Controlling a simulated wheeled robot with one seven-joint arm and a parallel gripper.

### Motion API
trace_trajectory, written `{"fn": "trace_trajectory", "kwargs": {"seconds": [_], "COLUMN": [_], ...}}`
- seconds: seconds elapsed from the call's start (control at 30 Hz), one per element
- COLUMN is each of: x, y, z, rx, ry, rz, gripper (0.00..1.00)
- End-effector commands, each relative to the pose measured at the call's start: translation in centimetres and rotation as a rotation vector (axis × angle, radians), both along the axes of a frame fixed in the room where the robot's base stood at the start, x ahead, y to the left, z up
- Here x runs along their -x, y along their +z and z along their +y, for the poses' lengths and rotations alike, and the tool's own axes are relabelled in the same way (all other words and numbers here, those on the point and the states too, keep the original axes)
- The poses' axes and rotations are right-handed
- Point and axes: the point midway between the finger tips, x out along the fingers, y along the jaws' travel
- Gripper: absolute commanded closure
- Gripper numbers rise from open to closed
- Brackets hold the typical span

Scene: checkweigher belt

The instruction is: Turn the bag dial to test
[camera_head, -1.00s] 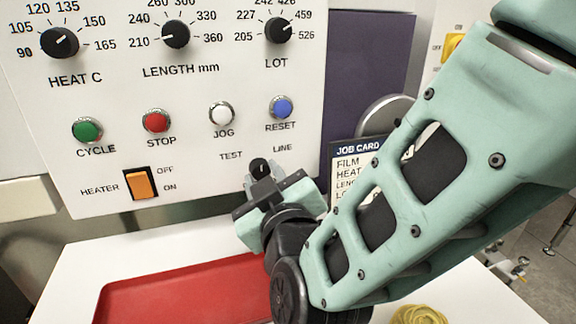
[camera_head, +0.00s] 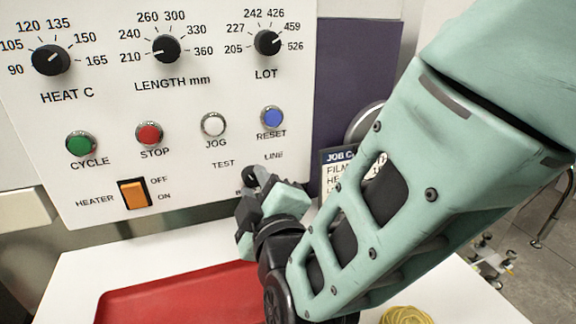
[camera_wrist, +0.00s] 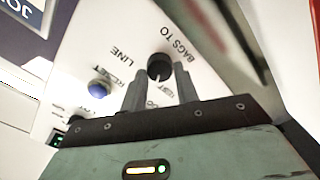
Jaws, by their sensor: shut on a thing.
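The bag dial (camera_wrist: 160,67) is a small round black knob on the white panel, marked "BAGS TO", with the labels "LINE" (camera_wrist: 122,57) and "TEST" beside it. My gripper (camera_wrist: 159,82) has a finger on either side of the knob and is shut on it. In the wrist view the knob's pale mark points down, toward the partly hidden "TEST" lettering. In the head view my gripper (camera_head: 262,184) is rolled over at the panel's lower right and covers most of the dial; "TEST" (camera_head: 223,164) and "LINE" (camera_head: 273,155) show above it.
Above the dial are the white JOG button (camera_head: 213,124) and the blue RESET button (camera_head: 271,116). The orange heater switch (camera_head: 134,194) is to the left. A job card (camera_head: 335,170) stands right, partly behind my arm. A red tray (camera_head: 180,292) lies below.

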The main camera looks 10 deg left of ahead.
Motion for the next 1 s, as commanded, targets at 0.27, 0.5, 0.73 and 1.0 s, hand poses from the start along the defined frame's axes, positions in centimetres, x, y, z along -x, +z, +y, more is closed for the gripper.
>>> {"fn": "trace_trajectory", "kwargs": {"seconds": [0.27, 0.5, 0.73, 1.0], "x": [0.0, 0.0, 0.2, 3.6], "y": [0.0, 0.0, 0.0, -0.2], "z": [0.0, 0.0, -0.1, -2.1], "rx": [0.003, 0.002, 0.001, 0.002], "ry": [0.001, 0.001, 0.001, 0.004], "rz": [-0.001, -0.001, 0.000, 0.001], "gripper": [0.92, 0.48, 0.48, 0.48]}}
